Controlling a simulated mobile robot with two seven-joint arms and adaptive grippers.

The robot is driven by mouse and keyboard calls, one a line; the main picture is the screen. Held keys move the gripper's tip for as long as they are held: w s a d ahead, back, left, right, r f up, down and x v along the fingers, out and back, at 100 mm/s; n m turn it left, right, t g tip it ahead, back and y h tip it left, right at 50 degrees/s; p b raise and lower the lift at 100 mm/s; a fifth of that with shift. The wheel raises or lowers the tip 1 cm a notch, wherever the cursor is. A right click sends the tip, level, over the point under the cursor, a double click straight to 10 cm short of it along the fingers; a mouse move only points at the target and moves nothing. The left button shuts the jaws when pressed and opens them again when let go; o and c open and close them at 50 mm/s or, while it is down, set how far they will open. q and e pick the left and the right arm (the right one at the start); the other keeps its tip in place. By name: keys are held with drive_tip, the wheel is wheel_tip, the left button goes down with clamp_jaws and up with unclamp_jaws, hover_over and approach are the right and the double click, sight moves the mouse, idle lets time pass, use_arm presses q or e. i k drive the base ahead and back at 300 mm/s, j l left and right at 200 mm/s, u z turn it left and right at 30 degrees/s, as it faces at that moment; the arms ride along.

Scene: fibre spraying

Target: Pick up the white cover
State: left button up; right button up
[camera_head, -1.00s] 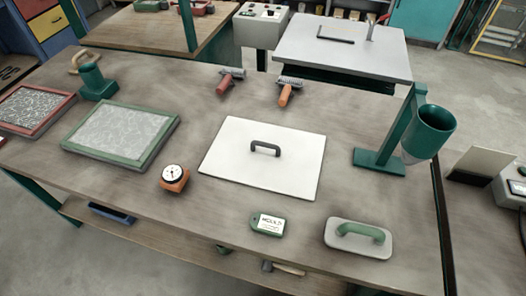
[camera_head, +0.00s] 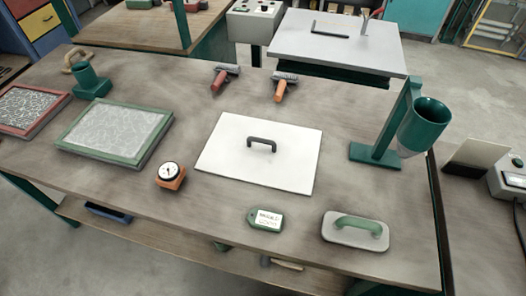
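The white cover (camera_head: 235,170) is a flat, roughly square white plate with a dark arched handle (camera_head: 262,142) standing on its middle. It lies flat on the middle of the worn brown workbench (camera_head: 330,215). Nothing rests on it and nothing covers it. Neither of my grippers shows in the head view.
Left are a green-framed screen (camera_head: 112,132), a red-framed screen (camera_head: 30,108) and an orange dial gauge (camera_head: 170,176). Two rollers (camera_head: 279,88) lie behind; a green cup stand (camera_head: 422,127) stands right.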

sight(281, 156)
drive_tip(key=j+z, duration=0.45)
drive_tip(key=k+j+z, duration=0.15)
drive_tip(key=j+z, duration=0.15)
drive_tip(key=z, duration=0.15)
drive_tip(key=k+j+z, duration=0.2)
drive_tip(key=j+z, duration=0.25)
drive_tip(key=l, duration=0.1)
